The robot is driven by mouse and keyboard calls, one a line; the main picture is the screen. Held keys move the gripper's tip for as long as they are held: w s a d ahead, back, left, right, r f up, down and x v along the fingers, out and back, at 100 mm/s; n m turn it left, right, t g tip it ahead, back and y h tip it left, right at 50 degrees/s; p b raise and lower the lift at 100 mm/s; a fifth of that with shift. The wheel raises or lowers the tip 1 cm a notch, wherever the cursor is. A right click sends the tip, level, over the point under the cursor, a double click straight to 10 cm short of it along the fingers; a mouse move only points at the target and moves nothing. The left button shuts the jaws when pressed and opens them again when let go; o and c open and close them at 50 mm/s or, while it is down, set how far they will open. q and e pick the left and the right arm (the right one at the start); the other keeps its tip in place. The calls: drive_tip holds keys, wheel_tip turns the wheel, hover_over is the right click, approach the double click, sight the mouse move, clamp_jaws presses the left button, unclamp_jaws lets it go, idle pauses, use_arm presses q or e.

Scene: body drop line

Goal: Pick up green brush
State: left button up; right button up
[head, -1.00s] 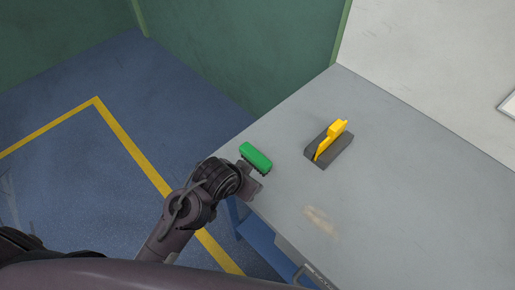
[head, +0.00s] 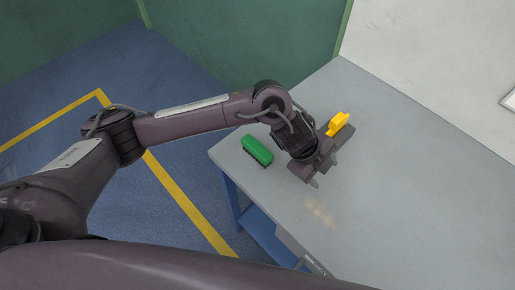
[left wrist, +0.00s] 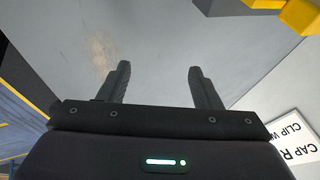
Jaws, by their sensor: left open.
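The green brush (head: 257,149) lies on the grey table near its left edge in the head view, dark bristles showing along its lower side. My left gripper (head: 323,175) is over the table to the right of the brush and apart from it. In the left wrist view my left gripper (left wrist: 158,85) has its two fingers spread with nothing between them. The brush does not show in the left wrist view. My right gripper is in neither view.
A yellow-handled tool (head: 338,123) on a dark block stands just beyond my left gripper, partly hidden by it. A pale smudge (head: 319,211) marks the grey table (head: 420,190). A label (left wrist: 295,140) shows in the wrist view. The right side of the table is clear.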

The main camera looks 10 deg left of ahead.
sight(257, 146)
use_arm(q)
drive_tip(key=w+a+y, duration=0.1)
drive_tip(key=a, duration=0.2)
drive_tip(key=w+a+y, duration=0.1)
drive_tip(key=a, duration=0.2)
drive_tip(key=w+a+y, duration=0.1)
drive_tip(key=w+a, duration=0.1)
drive_tip(key=a, duration=0.1)
drive_tip(key=shift+a+m+g, duration=0.3)
drive_tip(key=shift+g, duration=0.1)
drive_tip(key=a+y, duration=0.1)
drive_tip(key=a, duration=0.1)
drive_tip(key=w+a+r, duration=0.1)
drive_tip(key=a, duration=0.2)
drive_tip(key=w+a+r+y, duration=0.1)
drive_tip(key=a, duration=0.2)
drive_tip(key=shift+w+n+g+y, duration=0.1)
drive_tip(key=shift+n+g+y, duration=0.2)
drive_tip(key=shift+n, duration=0.1)
drive_tip(key=shift+a+f, duration=0.1)
drive_tip(key=shift+a, duration=0.2)
wheel_tip(257, 146, down, 8)
drive_tip(key=shift+w+r, duration=0.15)
drive_tip(key=shift+r, duration=0.1)
drive_tip(key=c, duration=1.1)
drive_tip(key=shift+r, duration=0.1)
